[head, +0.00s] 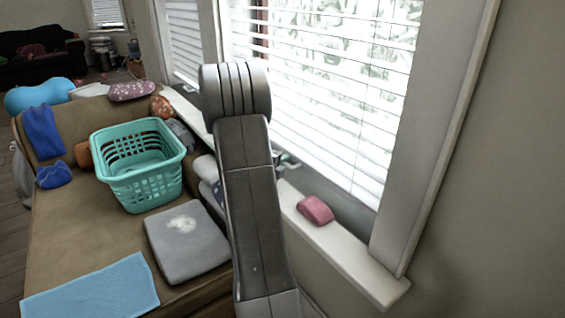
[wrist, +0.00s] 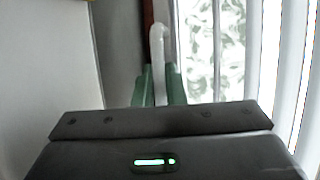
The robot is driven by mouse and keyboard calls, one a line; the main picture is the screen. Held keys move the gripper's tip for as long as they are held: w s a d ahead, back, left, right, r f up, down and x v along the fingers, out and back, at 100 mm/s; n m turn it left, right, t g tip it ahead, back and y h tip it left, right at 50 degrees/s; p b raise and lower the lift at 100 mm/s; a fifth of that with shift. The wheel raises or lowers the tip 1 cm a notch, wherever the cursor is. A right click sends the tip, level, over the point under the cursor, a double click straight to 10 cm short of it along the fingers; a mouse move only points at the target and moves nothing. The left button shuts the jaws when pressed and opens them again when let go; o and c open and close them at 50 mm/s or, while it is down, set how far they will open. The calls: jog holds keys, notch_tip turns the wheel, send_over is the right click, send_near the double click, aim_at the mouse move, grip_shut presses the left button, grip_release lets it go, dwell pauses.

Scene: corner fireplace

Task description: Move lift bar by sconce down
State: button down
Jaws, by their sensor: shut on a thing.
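In the wrist view, a slim white bar with a rounded, looped top (wrist: 158,42) stands upright beside the window slats; I take it to be the lift bar. In the head view, my arm covers most of my gripper, and only a small grey part (head: 287,162) shows by the window, just above the sill. The bar cannot be made out there. No sconce is seen in either view.
White slatted blinds (head: 340,90) cover the window. A pink block (head: 316,210) lies on the white sill (head: 345,252). Left of my arm, a brown couch (head: 95,225) bears a teal basket (head: 140,180), a grey cushion (head: 187,243) and a blue cloth (head: 92,290).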

jog(key=c, duration=1.5)
grip_release()
jog(key=v, duration=1.3)
jog(key=shift+s+a+r+p, duration=0.15)
jog(key=shift+s+a+p, duration=0.05)
jog(key=shift+s+p, duration=0.2)
jog(key=shift+c, duration=0.4)
